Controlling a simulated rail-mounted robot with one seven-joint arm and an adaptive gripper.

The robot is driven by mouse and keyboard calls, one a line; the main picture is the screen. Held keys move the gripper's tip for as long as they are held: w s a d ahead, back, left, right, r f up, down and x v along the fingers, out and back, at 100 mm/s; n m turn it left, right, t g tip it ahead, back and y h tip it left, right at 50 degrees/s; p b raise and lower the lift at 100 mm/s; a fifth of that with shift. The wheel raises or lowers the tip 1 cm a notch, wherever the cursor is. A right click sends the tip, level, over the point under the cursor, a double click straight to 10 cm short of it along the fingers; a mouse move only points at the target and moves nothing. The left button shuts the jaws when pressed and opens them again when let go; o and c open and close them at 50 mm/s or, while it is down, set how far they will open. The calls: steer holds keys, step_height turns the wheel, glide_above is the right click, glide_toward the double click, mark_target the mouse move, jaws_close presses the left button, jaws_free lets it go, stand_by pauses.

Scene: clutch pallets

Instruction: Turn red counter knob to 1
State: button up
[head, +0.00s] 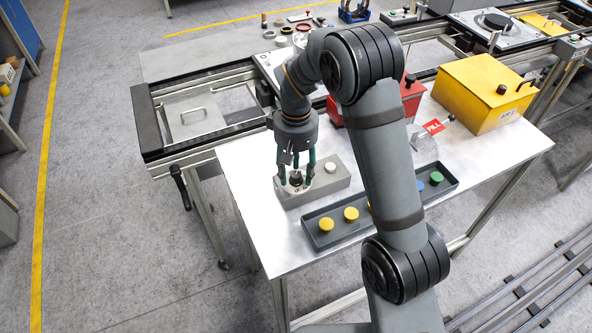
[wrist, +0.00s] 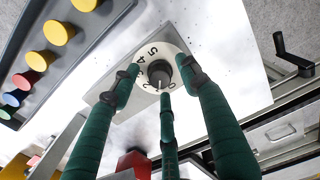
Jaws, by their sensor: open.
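A grey box (head: 325,184) on the white table carries a dark round knob (head: 296,180) on its left part and a white button (head: 330,167) on its right part. In the wrist view, the knob (wrist: 159,72) sits in the middle of a white dial (wrist: 144,73) with black numbers; 5 and 4 are readable, others are partly covered. A pale mark shows on the knob's lower side, but its exact setting is unclear. My gripper (head: 296,176) points down over the knob. Its green fingers (wrist: 163,86) are open and spread around the knob; contact cannot be told.
A dark tray (head: 312,238) with yellow, blue and green round pieces lies in front of the box; the wrist view also shows a red piece (wrist: 41,59). A red box (head: 411,96) and a yellow box (head: 484,92) stand behind. A crank handle (head: 182,187) sits beyond the table's left edge.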

mark_target(296, 174)
step_height(296, 174, up, 12)
stand_by(0.6)
step_height(296, 174, down, 12)
steer(key=shift+f, duration=0.1)
stand_by(0.7)
